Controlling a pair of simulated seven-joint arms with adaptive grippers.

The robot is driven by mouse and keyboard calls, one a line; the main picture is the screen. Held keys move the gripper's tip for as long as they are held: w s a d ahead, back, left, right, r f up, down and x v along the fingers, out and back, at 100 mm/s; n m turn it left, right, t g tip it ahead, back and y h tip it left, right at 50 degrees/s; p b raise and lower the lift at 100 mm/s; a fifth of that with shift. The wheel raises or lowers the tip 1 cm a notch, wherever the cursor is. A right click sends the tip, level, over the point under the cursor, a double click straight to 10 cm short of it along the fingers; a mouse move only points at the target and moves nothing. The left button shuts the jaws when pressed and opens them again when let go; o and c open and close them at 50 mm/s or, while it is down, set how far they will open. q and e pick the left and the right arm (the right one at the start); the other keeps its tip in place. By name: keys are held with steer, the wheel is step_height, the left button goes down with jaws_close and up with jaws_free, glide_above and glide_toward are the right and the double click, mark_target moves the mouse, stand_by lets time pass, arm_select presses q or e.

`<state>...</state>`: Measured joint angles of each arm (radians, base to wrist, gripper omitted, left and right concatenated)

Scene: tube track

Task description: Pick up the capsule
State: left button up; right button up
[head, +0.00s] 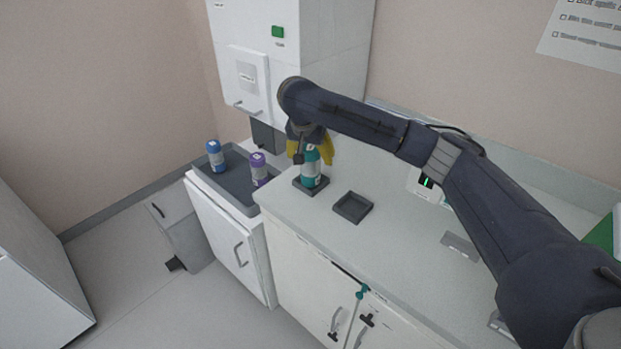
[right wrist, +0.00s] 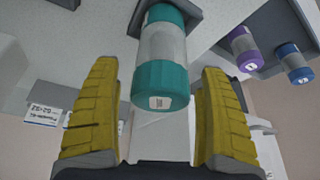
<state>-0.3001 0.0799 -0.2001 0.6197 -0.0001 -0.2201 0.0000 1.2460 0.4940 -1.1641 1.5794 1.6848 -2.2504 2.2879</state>
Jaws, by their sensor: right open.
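A teal capsule (head: 311,168) with a pale band stands upright in a dark square holder on the counter. In the right wrist view the teal capsule (right wrist: 162,62) lies between two yellow fingers, with a gap visible on each side. My right gripper (head: 311,152) is open around the capsule's upper part. Its fingers also show in the right wrist view (right wrist: 160,115). A purple capsule (head: 259,170) and a blue capsule (head: 215,156) stand in the grey tray to the left. My left gripper is in neither view.
An empty dark square holder (head: 352,207) sits on the counter, right of the teal capsule. The grey tray (head: 228,190) is on the lower left cabinet. A white wall unit (head: 290,50) stands behind. The front counter (head: 400,245) is mostly clear.

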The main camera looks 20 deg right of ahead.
steer(key=shift+x, duration=1.45)
steer(key=c, duration=1.4)
steer(key=shift+r, duration=0.1)
step_height(320, 180, up, 20)
